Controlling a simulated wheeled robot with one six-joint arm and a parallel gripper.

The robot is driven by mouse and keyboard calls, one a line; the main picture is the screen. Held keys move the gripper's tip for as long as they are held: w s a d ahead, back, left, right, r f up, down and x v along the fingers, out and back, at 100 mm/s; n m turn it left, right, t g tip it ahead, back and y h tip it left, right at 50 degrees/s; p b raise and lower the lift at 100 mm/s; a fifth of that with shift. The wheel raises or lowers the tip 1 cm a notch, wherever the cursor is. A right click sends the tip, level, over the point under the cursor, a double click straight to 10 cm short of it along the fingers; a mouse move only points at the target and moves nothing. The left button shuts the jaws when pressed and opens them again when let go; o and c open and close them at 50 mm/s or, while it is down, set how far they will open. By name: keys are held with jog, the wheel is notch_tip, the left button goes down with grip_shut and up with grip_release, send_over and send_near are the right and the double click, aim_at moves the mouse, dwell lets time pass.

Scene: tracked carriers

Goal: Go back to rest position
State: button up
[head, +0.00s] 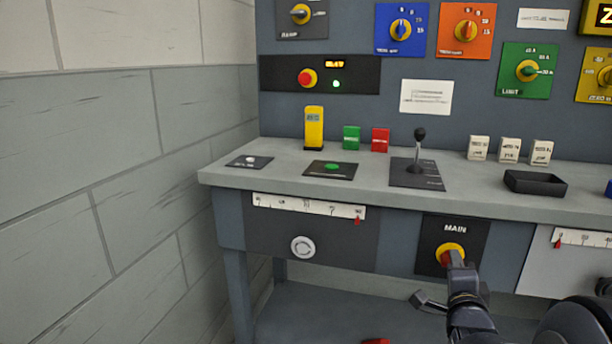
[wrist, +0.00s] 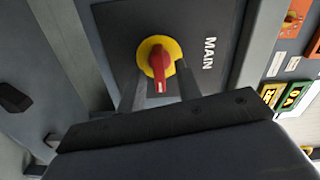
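The MAIN switch is a red handle on a yellow disc (head: 451,250), set in a dark panel on the front of the console under the worktop. The wrist view shows the switch close up (wrist: 159,63), with its red handle pointing down in the picture toward my gripper. My gripper (wrist: 160,80) is open, with one finger on each side of the red handle and a visible gap between the fingers. I cannot tell whether a finger touches the switch. In the head view my gripper (head: 452,260) is in front of the switch and hides part of its lower half.
The worktop (head: 270,180) above carries a black lever (head: 420,150), a yellow device (head: 314,128), small green and red blocks, and a black tray (head: 535,184). A block wall (head: 110,190) stands at the left. The floor space under the bench is partly open.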

jog(key=n+p, duration=0.2)
jog(key=n, duration=0.4)
jog(key=shift+r, duration=0.15)
dwell(0.5)
